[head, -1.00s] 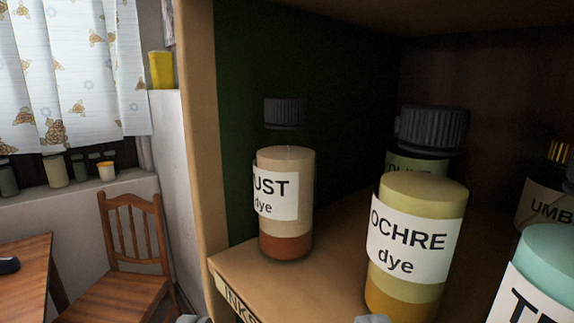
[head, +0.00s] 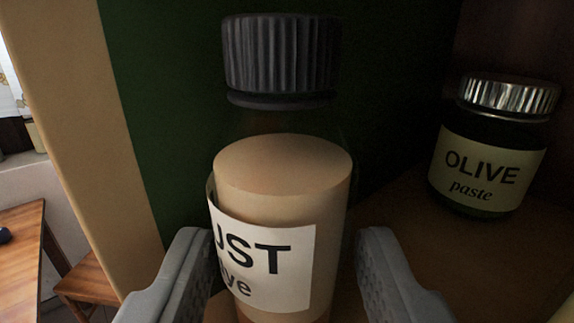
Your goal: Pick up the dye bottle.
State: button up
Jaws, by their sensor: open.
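A dye bottle (head: 282,180) with a black ribbed cap and a white label reading "UST" and part of "dye" stands upright on the shelf, large in the middle of the head view. The label's left part is turned out of sight. My gripper (head: 284,260) is open, with one grey finger on each side of the bottle's lower body. A narrow gap shows by the right finger; the left finger is close to the label, and I cannot tell whether it touches. The bottle's base is cut off by the lower edge of the picture.
An olive paste jar (head: 487,150) with a silver lid stands behind on the right. The cupboard's wooden side post (head: 85,130) rises at the left. A green wall is close behind the bottle. A sliver of another yellowish thing shows at the bottom right corner.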

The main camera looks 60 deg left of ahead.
jog(key=shift+a, duration=0.1)
jog(key=shift+c, duration=0.5)
jog(key=c, duration=0.6)
jog(key=shift+c, duration=0.2)
jog(key=shift+r, duration=0.1)
jog(key=shift+r, duration=0.2)
jog(key=v, duration=1.8)
